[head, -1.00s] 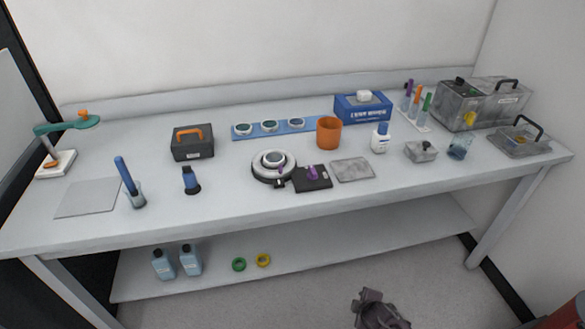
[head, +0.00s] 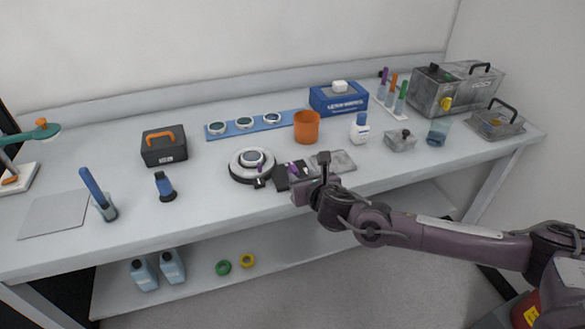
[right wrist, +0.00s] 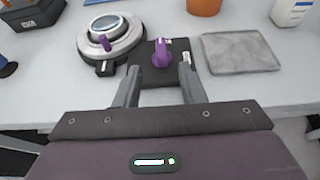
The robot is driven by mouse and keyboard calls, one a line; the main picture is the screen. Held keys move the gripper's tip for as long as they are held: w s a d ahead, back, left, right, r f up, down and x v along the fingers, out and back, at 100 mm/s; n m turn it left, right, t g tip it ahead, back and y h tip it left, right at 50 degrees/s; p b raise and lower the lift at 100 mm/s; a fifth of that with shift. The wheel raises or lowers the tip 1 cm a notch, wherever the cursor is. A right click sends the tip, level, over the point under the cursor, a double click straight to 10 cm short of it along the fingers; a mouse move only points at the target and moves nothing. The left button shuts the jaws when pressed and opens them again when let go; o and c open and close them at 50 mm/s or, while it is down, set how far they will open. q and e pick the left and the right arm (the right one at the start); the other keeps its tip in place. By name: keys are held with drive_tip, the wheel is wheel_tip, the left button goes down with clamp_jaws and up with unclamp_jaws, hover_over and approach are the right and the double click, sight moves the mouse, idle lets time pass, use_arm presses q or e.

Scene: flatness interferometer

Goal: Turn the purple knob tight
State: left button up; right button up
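A purple knob (right wrist: 161,52) stands upright on a black plate (right wrist: 149,74) in the right wrist view. In the head view the knob (head: 293,169) shows on the same plate, partly behind my right gripper (head: 305,183). My right gripper (right wrist: 159,68) is open, its two fingers wide apart and pointing at the plate. The knob appears between the fingertips but beyond them, with no contact visible. A round silver and black stage (right wrist: 111,38) stands left of the plate and carries a smaller purple piece (right wrist: 105,44). My left gripper is out of view.
A grey flat plate (right wrist: 240,54) lies right of the black plate. An orange cup (head: 307,127), a white bottle (head: 360,130) and a blue strip with round discs (head: 231,129) stand behind. The table front left of the stage has free room.

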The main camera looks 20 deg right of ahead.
sight(294, 167)
drive_tip(key=shift+p+x, duration=0.6)
drive_tip(key=shift+x, duration=3.3)
clamp_jaws()
